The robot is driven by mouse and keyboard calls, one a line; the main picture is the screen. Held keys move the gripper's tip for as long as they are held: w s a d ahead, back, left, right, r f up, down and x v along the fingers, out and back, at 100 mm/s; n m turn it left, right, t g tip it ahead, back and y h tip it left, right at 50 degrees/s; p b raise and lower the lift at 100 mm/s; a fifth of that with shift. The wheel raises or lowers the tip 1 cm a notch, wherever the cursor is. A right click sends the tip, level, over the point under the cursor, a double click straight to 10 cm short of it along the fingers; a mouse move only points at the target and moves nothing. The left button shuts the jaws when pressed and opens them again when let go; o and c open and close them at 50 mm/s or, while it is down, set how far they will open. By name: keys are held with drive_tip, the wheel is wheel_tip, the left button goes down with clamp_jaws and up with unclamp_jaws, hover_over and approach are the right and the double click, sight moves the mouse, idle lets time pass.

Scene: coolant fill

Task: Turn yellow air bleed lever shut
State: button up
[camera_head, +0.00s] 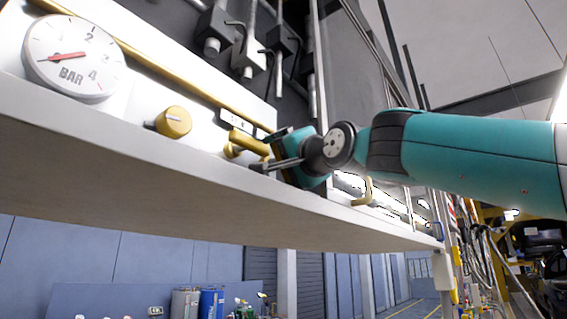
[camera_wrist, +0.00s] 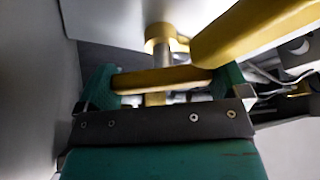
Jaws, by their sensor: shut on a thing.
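The yellow lever (camera_wrist: 160,79) is a short bar lying crosswise between my jaws in the wrist view. Behind it are a silver stem and a round yellow fitting (camera_wrist: 157,33). My gripper (camera_wrist: 165,85) is shut on the lever, with one teal finger at each end of the bar. In the head view my gripper (camera_head: 272,162) is at the white panel, right beside a yellow fitting (camera_head: 246,143). The gripper hides most of the lever there, so its angle is hard to tell.
A BAR gauge (camera_head: 75,57) with a red needle and a yellow knob (camera_head: 173,122) sit to the left on the panel. A yellow pipe (camera_head: 150,62) runs above them. A white ledge (camera_head: 130,150) lies below. A thick yellow bar (camera_wrist: 255,32) passes close by the right finger.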

drive_tip(key=shift+f, duration=0.15)
drive_tip(key=o, duration=0.6)
drive_tip(key=shift+c, duration=0.2)
drive_tip(key=shift+s+d+f+b, duration=0.2)
drive_tip(key=shift+s+b, duration=0.05)
drive_tip(key=shift+b, duration=0.35)
drive_tip(key=r+b+v, duration=0.1)
drive_tip(key=b+v, duration=0.2)
drive_tip(key=v, duration=0.3)
drive_tip(key=r+b+v, duration=0.2)
drive_tip(key=b+v, duration=0.1)
drive_tip(key=v, duration=0.3)
drive_tip(key=shift+s+d, duration=0.25)
drive_tip(key=shift+s, duration=0.1)
